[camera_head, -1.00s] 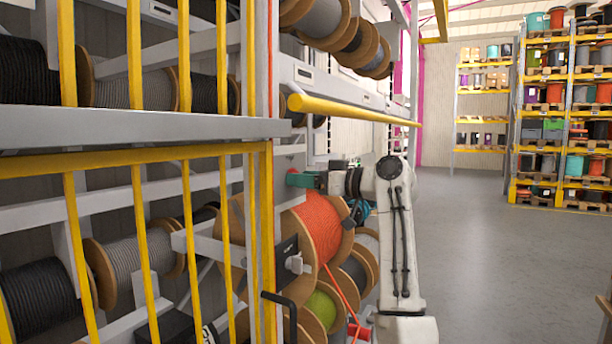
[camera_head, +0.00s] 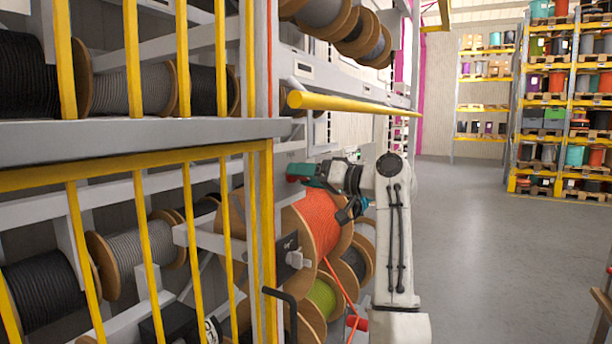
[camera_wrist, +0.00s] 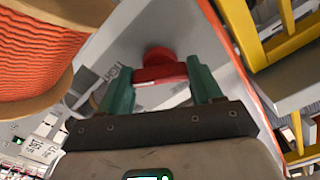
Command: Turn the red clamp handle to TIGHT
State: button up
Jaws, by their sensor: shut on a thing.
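The red clamp handle (camera_wrist: 160,74) shows in the wrist view as a short bar with a round red hub behind it, on a grey plate. My gripper (camera_wrist: 161,86) has its two green fingers on either side of the bar and is shut on it. Grey lettering that seems to read TIGHT (camera_wrist: 116,86) is on the plate left of the handle, partly behind the left finger. In the head view my gripper (camera_head: 303,171) is at the rack front, above the orange cable reel; the handle is mostly hidden there.
The orange reel (camera_head: 319,222) sits just below my gripper, with a green reel (camera_head: 322,300) lower down. A yellow bar (camera_head: 350,106) juts out above my arm. Yellow railing (camera_head: 145,240) stands at left. The grey floor (camera_head: 465,230) at right is open.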

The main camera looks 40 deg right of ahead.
jog(key=shift+f, duration=0.2)
jog(key=o, duration=1.1)
jog(key=shift+r, duration=0.15)
jog(key=shift+c, duration=0.2)
jog(key=shift+s, duration=0.1)
jog(key=b+v, duration=0.3)
jog(key=v, duration=0.7)
jog(key=shift+s+b, duration=0.3)
jog(key=shift+d, duration=0.2)
